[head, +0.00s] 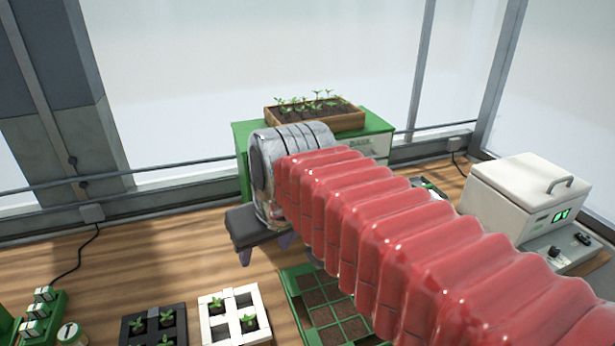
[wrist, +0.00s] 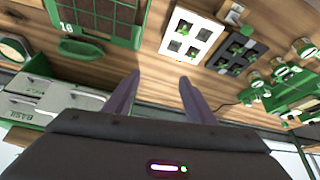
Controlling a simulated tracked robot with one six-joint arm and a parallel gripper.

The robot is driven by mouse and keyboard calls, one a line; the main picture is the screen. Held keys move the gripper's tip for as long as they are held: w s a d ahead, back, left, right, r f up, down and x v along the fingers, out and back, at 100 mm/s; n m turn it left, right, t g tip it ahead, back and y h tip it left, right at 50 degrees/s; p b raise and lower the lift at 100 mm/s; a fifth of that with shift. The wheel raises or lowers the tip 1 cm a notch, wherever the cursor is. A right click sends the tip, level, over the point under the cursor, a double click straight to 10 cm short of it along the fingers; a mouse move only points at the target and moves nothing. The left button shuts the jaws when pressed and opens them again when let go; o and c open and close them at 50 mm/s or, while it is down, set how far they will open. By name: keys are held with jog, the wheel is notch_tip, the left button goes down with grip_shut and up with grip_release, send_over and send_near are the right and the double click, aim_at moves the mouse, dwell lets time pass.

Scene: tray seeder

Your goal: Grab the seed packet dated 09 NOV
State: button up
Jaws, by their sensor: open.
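I cannot make out a seed packet or the date 09 NOV in either view. My gripper (wrist: 159,76) is open and empty, its two purple fingers apart above the wooden bench. It also shows in the head view (head: 266,250), partly hidden by my red arm sleeve.
A green cabinet (head: 241,150) with a planter box (head: 352,122) stands behind. Its drawers (wrist: 38,98), one labelled BASIL, show in the wrist view. A black pot tray (wrist: 248,45), several jars and a green rack (wrist: 285,98) are on the right there. A white machine (head: 515,205) stands right.

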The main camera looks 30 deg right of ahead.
jog(key=w+d+r, duration=0.3)
jog(key=w+d, duration=0.2)
jog(key=d, duration=0.2)
jog(key=w+d+r+m, duration=0.1)
jog(key=w+d+r, duration=0.2)
jog(key=w+d, duration=0.2)
jog(key=w+d+r+m+g, duration=0.1)
jog(key=w+d+r, duration=0.3)
jog(key=d, duration=0.6)
jog(key=shift+w+d+h, duration=0.2)
jog(key=shift+w+h, duration=0.2)
jog(key=shift+w, duration=0.7)
jog(key=shift+x, duration=4.2)
jog(key=shift+f, duration=0.1)
jog(key=shift+x, duration=2.5)
jog(key=shift+s, duration=0.1)
jog(key=shift+c, duration=0.5)
